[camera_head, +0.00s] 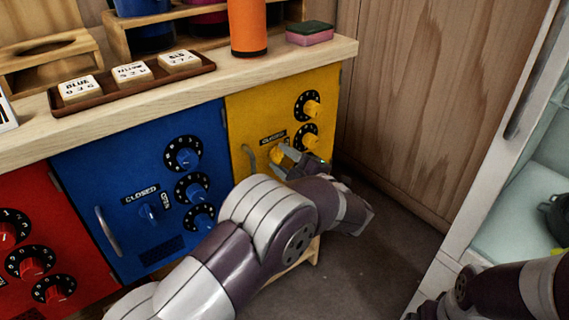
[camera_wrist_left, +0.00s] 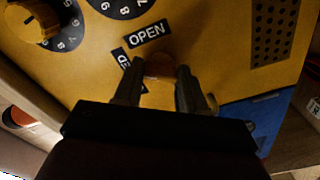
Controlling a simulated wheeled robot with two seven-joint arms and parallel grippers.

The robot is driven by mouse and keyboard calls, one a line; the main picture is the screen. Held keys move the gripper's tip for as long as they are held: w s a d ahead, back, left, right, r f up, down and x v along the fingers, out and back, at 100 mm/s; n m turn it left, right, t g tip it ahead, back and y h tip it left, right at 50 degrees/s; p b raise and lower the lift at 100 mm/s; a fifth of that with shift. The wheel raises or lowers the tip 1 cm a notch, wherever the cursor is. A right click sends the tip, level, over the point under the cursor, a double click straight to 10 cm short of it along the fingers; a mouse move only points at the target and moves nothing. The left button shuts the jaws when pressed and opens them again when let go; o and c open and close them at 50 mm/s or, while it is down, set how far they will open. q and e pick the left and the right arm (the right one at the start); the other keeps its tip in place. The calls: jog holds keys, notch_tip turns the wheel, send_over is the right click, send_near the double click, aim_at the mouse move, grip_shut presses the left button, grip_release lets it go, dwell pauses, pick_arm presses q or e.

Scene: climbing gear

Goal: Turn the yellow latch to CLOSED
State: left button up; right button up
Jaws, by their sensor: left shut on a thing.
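The yellow cabinet door (camera_head: 241,115) carries a yellow latch (camera_head: 276,156) below two numbered dials, with a CLOSED label (camera_head: 273,137) just above it. In the left wrist view the latch (camera_wrist_left: 159,67) sits between my fingertips, near the OPEN label (camera_wrist_left: 147,34); the CLOSED label (camera_wrist_left: 124,62) is partly hidden by a finger. My left gripper (camera_head: 287,158) is shut on the latch, also in the wrist view (camera_wrist_left: 156,80). The fingers hide part of the latch, and I cannot tell its exact angle. My right gripper is out of view; only its arm shows at lower right.
A blue door (camera_head: 100,190) and a red door (camera_head: 30,215) with dials stand to the left. On the wooden counter (camera_head: 225,75) are a tray of lettered tiles (camera_head: 132,90), an orange cylinder (camera_head: 248,25) and a sponge (camera_head: 310,33). A wooden panel (camera_head: 400,100) rises close on the right.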

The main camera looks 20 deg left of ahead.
pick_arm(q)
jog(key=shift+f+n+b, duration=0.15)
jog(key=shift+n+b, duration=2.05)
jog(key=shift+n, duration=1.1)
jog(key=o, duration=1.1)
jog(key=shift+c, duration=0.2)
